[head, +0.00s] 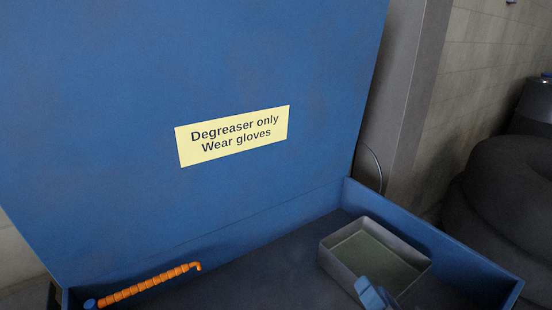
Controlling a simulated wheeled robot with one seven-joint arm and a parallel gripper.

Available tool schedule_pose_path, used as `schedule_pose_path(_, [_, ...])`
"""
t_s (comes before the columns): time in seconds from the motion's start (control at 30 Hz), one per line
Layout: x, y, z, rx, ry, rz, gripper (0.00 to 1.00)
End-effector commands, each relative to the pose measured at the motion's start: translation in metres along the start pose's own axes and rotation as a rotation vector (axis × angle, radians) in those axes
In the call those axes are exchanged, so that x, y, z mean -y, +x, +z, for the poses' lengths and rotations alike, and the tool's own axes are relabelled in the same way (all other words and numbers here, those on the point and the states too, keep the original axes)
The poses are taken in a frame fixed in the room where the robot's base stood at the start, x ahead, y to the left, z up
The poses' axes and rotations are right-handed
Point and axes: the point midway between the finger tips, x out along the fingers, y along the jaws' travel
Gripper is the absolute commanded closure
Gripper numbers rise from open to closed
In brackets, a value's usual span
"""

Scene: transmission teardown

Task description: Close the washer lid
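The washer is a blue open-topped basin (441,238) with a dark floor. Its large flat blue lid (110,110) stands open and raised at the back, filling most of the left and middle of the head view. A yellow label (232,136) on the lid's inner face reads "Degreaser only Wear gloves". The lid's top edge and the basin's front are out of the picture. My gripper is not recognisable in this view.
An orange ribbed hose (150,286) lies along the basin's back left. A grey metal tray (334,258) sits inside at right, with a partly cut-off blue object (372,293) at its front edge. A grey post (405,90) and stacked dark tyres (505,200) stand right.

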Motion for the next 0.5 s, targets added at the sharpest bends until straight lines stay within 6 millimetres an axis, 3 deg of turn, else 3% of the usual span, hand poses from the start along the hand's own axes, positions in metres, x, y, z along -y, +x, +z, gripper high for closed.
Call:
schedule_pose_path(0.03, [0.016, 0.017, -0.012, -0.001, 0.031, -0.019, 0.66])
schedule_pose_path(0.2, [0.063, 0.062, -0.043, 0.024, 0.149, -0.060, 0.66])
schedule_pose_path(0.5, [0.166, 0.122, -0.108, 0.088, 0.348, -0.133, 0.66])
